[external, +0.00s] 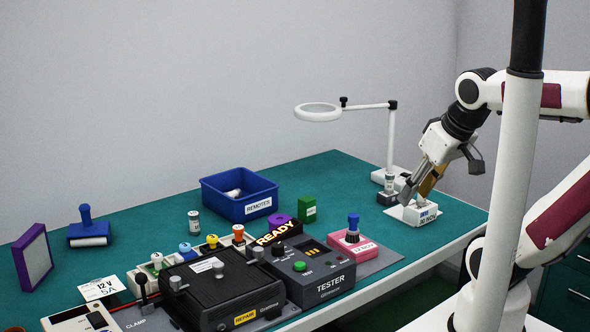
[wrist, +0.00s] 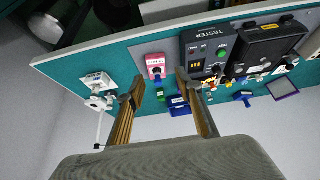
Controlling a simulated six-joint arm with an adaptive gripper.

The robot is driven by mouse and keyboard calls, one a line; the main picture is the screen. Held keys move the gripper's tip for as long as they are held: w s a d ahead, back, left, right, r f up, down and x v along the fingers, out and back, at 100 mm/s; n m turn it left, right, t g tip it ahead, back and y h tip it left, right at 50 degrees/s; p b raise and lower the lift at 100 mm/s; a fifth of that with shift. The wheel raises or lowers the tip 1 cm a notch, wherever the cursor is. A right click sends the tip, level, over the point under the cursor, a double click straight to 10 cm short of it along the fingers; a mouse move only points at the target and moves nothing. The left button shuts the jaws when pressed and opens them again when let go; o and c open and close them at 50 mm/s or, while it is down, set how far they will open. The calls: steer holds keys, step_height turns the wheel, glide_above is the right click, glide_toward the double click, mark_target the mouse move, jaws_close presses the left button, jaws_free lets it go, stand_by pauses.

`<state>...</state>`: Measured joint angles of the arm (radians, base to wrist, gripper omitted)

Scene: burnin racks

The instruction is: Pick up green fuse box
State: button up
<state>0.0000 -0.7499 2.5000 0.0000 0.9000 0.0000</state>
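The green fuse box (external: 307,209) stands upright on the teal table, right of the blue bin and behind the pink device. It has a small white label. My gripper (external: 406,196) is at the right end of the table, beside a small white labelled box, well to the right of the fuse box. In the wrist view the fingers of my gripper (wrist: 161,88) are spread apart with nothing held between them.
A white box (external: 421,214) and a magnifier lamp (external: 391,145) stand close to my gripper. The blue REMOTES bin (external: 240,209), pink device (external: 354,249), black tester (external: 312,270) and a purple ring (external: 281,219) surround the fuse box. Clear table lies behind it.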

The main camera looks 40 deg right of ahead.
steer(key=shift+o, duration=1.1)
